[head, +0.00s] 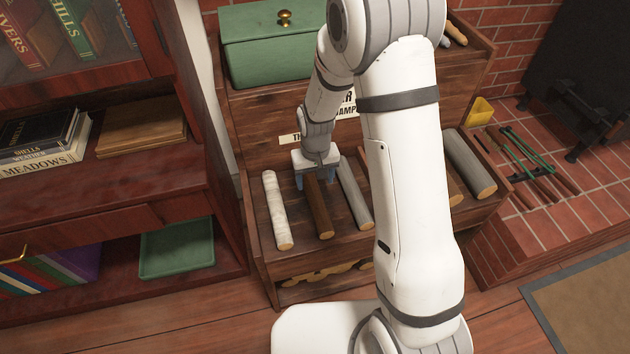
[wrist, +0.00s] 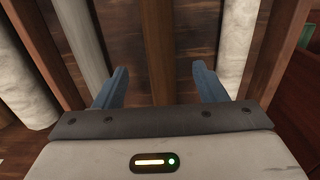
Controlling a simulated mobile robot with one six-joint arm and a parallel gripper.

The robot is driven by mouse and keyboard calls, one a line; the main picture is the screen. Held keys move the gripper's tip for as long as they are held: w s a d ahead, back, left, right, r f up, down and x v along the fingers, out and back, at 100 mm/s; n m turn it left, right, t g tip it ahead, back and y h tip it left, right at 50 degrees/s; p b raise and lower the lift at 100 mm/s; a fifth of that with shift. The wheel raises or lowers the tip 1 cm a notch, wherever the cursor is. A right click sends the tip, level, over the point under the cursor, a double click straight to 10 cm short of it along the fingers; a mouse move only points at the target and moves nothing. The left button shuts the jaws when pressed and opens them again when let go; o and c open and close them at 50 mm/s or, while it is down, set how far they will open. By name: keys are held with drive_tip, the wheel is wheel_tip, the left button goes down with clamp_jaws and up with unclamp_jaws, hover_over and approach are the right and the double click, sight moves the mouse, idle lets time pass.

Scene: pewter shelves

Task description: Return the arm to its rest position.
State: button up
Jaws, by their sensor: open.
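My arm reaches forward and down across the head view, its white links covering the middle. My gripper (head: 315,178) is at a wooden log rack (head: 258,240), over the upper end of a dark brown log (head: 321,212). In the wrist view my gripper (wrist: 158,85) has its two blue fingers spread apart. The brown log (wrist: 155,40) runs between them in the picture, with a gap on each side. The gripper holds nothing. A pale birch log (head: 277,212) and a grey log (head: 357,195) lie on either side. Part of the rack is hidden behind my arm.
A green box (head: 265,50) with a brass knob stands atop the rack. A bookcase (head: 120,230) with books and a green tray (head: 177,248) is close on the left. A brick hearth (head: 540,215) with fire tools is right. Another grey log (head: 468,163) lies right of my arm.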

idle(0.3)
drive_tip(key=s+d+r+t+p, duration=0.1)
drive_tip(key=s+d+r+p, duration=0.2)
drive_tip(key=r, duration=1)
drive_tip(key=s+d+r+m+p, duration=0.1)
drive_tip(key=s+d+r+p, duration=0.3)
drive_tip(key=s+r+p, duration=0.4)
drive_tip(key=s+d+r+m+t+p, duration=0.1)
drive_tip(key=s+d+r+p, duration=0.3)
drive_tip(key=r, duration=1.5)
drive_tip(key=s+p, duration=0.2)
drive_tip(key=s, duration=0.1)
drive_tip(key=shift+s+r+t, duration=0.25)
drive_tip(key=shift+s+t, duration=0.05)
drive_tip(key=shift+s, duration=0.05)
drive_tip(key=shift+s+d+r, duration=0.1)
drive_tip(key=shift+s, duration=0.2)
drive_tip(key=shift+c, duration=0.3)
